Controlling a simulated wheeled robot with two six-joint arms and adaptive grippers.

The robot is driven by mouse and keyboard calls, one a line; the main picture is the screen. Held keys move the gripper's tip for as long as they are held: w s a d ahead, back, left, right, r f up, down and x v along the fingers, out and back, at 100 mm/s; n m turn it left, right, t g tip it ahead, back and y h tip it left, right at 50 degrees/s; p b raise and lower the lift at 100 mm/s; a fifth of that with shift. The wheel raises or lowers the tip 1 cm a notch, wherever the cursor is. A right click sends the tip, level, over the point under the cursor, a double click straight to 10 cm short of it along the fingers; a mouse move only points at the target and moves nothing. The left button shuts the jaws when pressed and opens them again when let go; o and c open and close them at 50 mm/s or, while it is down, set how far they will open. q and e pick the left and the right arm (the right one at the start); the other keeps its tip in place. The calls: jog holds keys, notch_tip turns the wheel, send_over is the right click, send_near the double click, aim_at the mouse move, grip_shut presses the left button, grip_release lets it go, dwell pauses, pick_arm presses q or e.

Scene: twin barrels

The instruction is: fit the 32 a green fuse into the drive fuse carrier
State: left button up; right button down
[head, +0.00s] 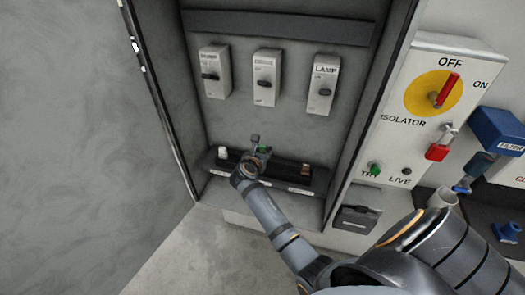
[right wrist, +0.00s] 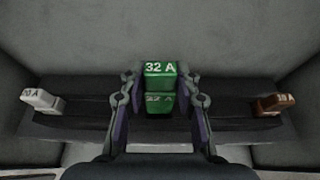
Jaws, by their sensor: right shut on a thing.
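The green fuse, marked 32 A (right wrist: 160,82), is between the fingers of my right gripper (right wrist: 160,103) in the right wrist view. In the head view, a bit of green fuse (head: 263,149) shows at my right gripper (head: 256,158), over the dark fuse rack (head: 290,181). I cannot tell whether the fuse still touches the rack. Three grey fuse carriers hang on the cabinet's back wall: a left one (head: 215,72), a middle one (head: 265,77) and a right one marked LAMP (head: 322,85). The other two labels are too small to read. My left gripper is out of view.
A white fuse (right wrist: 41,101) and a brown fuse (right wrist: 277,103) sit at the rack's ends. Cabinet side walls stand left and right. To the right is an isolator panel (head: 420,80) with a red handle (head: 447,89) and a red padlock (head: 437,152).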

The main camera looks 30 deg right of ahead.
jog(key=shift+p, duration=0.45)
dwell(0.6)
jog(key=shift+p, duration=0.5)
jog(key=shift+f+b, duration=1.75)
jog(key=shift+f, duration=1.1)
jog(key=c, duration=0.9)
grip_release()
